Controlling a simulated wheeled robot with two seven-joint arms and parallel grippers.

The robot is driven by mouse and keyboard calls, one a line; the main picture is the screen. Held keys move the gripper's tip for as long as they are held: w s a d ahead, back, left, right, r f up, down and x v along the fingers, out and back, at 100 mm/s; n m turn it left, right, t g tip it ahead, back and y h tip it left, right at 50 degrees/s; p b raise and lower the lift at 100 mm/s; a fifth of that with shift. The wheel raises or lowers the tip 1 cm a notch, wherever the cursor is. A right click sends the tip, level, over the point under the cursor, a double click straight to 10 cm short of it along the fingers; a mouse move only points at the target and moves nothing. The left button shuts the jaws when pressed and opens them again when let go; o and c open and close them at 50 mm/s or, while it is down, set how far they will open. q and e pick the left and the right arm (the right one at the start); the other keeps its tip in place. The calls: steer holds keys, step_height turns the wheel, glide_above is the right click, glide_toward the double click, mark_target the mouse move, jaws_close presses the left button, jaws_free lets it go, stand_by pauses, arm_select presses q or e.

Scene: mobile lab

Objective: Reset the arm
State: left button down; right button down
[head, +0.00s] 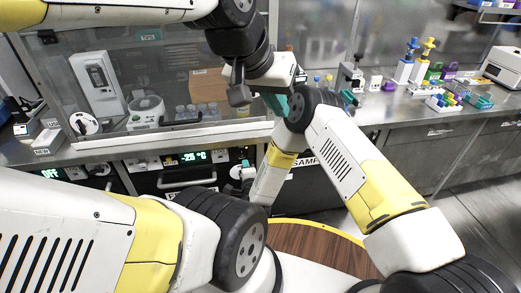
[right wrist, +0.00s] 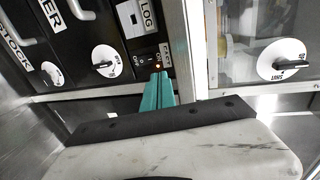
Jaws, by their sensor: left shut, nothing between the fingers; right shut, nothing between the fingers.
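My left gripper (head: 276,104) is at the upper middle of the head view, in front of the glass-fronted cabinet. Its teal fingers are partly hidden behind the wrist and my other arm; it is shut and empty. My right gripper (right wrist: 158,88) shows in the right wrist view with its teal fingers together and nothing between them. Its tips point at a dark panel with a small switch (right wrist: 146,58) and an orange light; I cannot tell whether they touch it. My right arm (head: 345,150) is bent, with its elbow raised and its forearm sloping down to the left.
The glass-fronted cabinet (head: 60,75) and steel counter run along the back. Below is a dark panel with a lit temperature display (head: 190,157). Tube racks and bottles (head: 447,103) stand on the right counter. A round dial (right wrist: 284,64) sits beside the panel. Floor shows at right.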

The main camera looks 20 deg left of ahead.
stand_by(0.4)
steer(key=w+d+r+n+g, duration=0.1)
steer(key=w+d+r+n, duration=0.3)
steer(key=r, duration=0.7)
steer(key=w+d+r+n+g, duration=0.1)
steer(key=w+d+r, duration=0.5)
steer(key=r, duration=0.6)
steer(key=d+r+n+g+h, duration=0.1)
steer(key=d+r+n+h, duration=0.15)
steer(key=d+r, duration=0.65)
steer(key=s+d+r+n+g+h, duration=0.1)
steer(key=s+d+r+n, duration=0.1)
steer(key=s+d+r, duration=0.45)
steer(key=s+d+r+n+g+h, duration=0.1)
steer(key=s+d+r, duration=0.2)
steer(key=s+d, duration=0.6)
steer(key=s+d+n+g+h, duration=0.1)
steer(key=s+d+n+g, duration=0.1)
steer(key=s+d, duration=0.9)
steer(key=s, duration=0.3)
steer(key=shift+s+d, duration=0.25)
steer(key=shift+d, duration=0.05)
